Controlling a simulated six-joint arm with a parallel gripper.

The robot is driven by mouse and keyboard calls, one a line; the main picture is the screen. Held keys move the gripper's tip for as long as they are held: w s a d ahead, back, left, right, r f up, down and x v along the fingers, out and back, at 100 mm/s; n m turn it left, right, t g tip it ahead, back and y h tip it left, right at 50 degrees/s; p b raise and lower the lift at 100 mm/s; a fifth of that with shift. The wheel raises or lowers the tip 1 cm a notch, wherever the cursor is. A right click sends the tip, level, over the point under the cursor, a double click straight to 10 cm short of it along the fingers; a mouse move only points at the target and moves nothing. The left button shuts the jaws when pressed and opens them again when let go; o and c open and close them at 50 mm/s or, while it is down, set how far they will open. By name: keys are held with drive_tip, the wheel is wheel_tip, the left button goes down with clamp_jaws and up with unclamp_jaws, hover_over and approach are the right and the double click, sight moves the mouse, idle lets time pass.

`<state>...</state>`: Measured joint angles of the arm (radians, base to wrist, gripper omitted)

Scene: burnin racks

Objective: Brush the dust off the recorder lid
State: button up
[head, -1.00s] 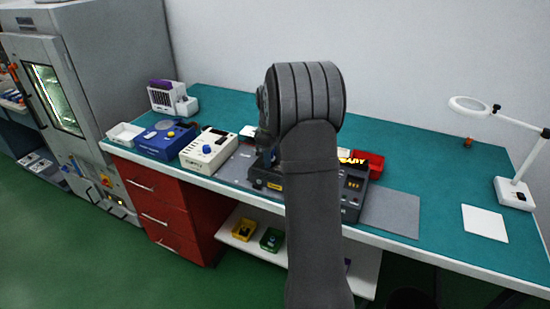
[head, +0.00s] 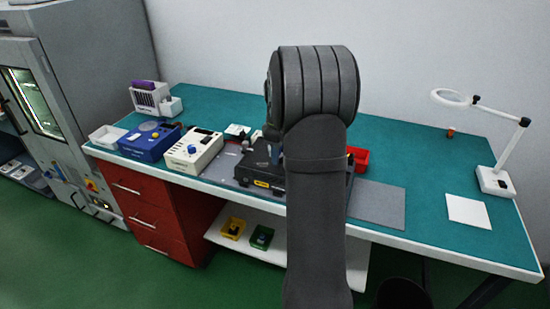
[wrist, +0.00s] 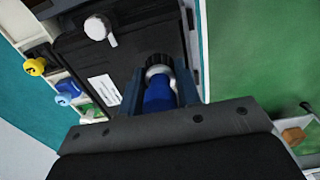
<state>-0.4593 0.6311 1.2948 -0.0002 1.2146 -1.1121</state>
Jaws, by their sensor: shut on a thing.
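The black recorder (head: 262,178) sits on the teal bench, partly hidden behind my arm. In the wrist view its dark lid (wrist: 118,58) fills the upper middle, with a white label and a silver round knob on it. My gripper (wrist: 160,82) is shut on a brush (wrist: 158,98) with a blue handle, a pale collar and a dark bristle end. The bristle end is over the lid; I cannot tell whether it touches. I cannot make out dust. In the head view my arm hides most of the gripper.
A cream box (head: 193,151) and a blue box (head: 150,142) stand left of the recorder. A red bin (head: 360,158) is behind my arm. A grey mat (head: 377,205) lies clear to the right, then a white sheet (head: 468,211) and a magnifier lamp (head: 494,181).

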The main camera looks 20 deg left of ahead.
drive_tip(key=shift+r, duration=2.75)
